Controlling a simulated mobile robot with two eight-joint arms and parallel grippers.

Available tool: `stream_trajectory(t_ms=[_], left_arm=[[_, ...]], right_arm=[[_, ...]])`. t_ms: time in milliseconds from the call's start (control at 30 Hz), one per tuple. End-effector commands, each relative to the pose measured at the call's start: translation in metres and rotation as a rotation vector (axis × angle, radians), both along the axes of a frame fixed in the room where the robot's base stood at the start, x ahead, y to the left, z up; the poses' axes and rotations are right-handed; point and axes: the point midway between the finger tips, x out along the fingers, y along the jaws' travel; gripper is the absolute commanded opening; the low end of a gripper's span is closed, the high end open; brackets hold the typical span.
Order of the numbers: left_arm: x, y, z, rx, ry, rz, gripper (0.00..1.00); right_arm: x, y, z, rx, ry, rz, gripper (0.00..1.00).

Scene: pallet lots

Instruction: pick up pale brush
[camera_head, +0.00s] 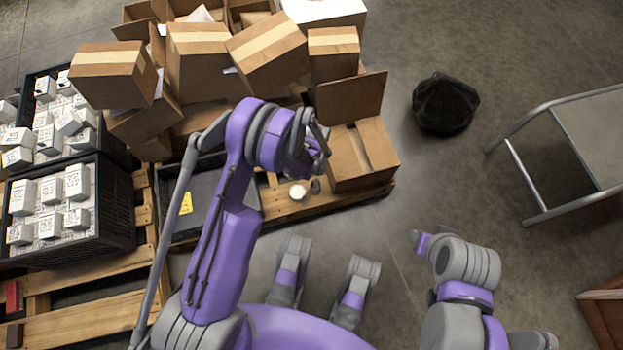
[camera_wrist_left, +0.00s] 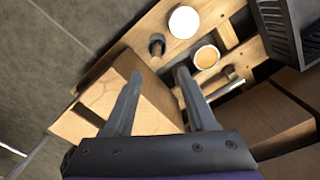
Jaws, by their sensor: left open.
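I cannot surely tell the pale brush. A slim pale rod (camera_wrist_left: 225,88) lies by a gap in the wooden pallet in the left wrist view, and may be it. Near it are a white round thing (camera_wrist_left: 184,22), a round cup-like thing (camera_wrist_left: 206,57) with an orange-brown inside, and a short dark brown cylinder (camera_wrist_left: 156,45). My left gripper (camera_wrist_left: 158,75) is open with nothing between its fingers, above a cardboard box and short of these things. In the head view my left gripper (camera_head: 318,142) is over the pallet's boxes. My right arm's end (camera_head: 420,241) shows at lower right; its jaws are unclear.
Cardboard boxes (camera_head: 198,60) are piled on the pallet (camera_head: 340,200), with an open box (camera_head: 362,150) at its right. Black crates (camera_head: 118,215) of white cartons stand left. A black bag-like thing (camera_head: 445,104) and a metal-framed table (camera_head: 590,125) are right, with free floor between.

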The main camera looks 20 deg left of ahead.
Motion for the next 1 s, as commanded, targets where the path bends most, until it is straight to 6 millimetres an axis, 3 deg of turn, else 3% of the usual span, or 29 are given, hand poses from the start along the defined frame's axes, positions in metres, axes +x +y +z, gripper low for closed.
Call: stream_trajectory(t_ms=[200, 467, 700, 1000], left_arm=[[0.000, -0.001, -0.036, 0.000, 0.001, 0.000, 0.57], [0.000, -0.001, -0.058, 0.000, 0.000, 0.000, 0.57], [-0.001, -0.005, -0.093, 0.000, -0.001, 0.001, 0.57], [-0.002, -0.005, -0.106, 0.000, 0.000, 0.000, 0.57]], right_arm=[[0.001, 0.000, -0.009, 0.000, 0.001, 0.000, 0.35], [0.002, 0.000, -0.014, 0.000, 0.002, 0.000, 0.35], [0.004, 0.000, -0.025, 0.000, 0.001, 0.000, 0.35], [0.005, 0.000, -0.026, 0.000, 0.001, 0.000, 0.35]])
